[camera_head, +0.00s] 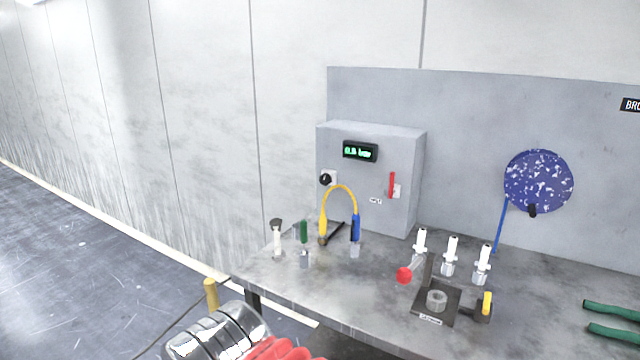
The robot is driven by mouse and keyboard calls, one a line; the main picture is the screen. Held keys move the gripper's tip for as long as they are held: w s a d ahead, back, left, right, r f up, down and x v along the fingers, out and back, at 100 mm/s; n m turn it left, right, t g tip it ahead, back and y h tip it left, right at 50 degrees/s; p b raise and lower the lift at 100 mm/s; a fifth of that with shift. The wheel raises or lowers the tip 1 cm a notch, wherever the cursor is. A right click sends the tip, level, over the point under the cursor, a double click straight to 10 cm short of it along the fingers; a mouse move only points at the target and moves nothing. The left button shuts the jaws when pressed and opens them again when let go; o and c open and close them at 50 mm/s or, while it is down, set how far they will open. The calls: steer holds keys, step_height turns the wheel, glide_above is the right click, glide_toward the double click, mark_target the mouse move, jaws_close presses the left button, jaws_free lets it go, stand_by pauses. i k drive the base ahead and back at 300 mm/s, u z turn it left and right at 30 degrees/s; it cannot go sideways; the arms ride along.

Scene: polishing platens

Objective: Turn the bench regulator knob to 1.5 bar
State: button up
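The regulator box (370,180) is a grey cabinet on the back of the bench. Its black knob (326,179) sits on a white plate at the left of the front face. The green display (360,151) above reads a value starting with 0 in bar; the last digit is too small to be sure of. A red lever (392,185) stands upright at the right of the face. I cannot make out my gripper. A shiny silver and red part, probably of my arm, shows at the bottom edge, well below and left of the knob.
A yellow hose (339,189) arches just below the knob. Small upright bottles and fittings stand on the bench (330,295) in front of the box. White-topped fittings (452,255), a dark fixture (434,301) and green-handled pliers (612,310) are to the right. A blue disc (539,181) hangs behind.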

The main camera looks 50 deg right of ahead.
mark_target(325, 179)
steer(key=u, duration=0.05)
steer(key=i, duration=1)
steer(key=z, duration=0.05)
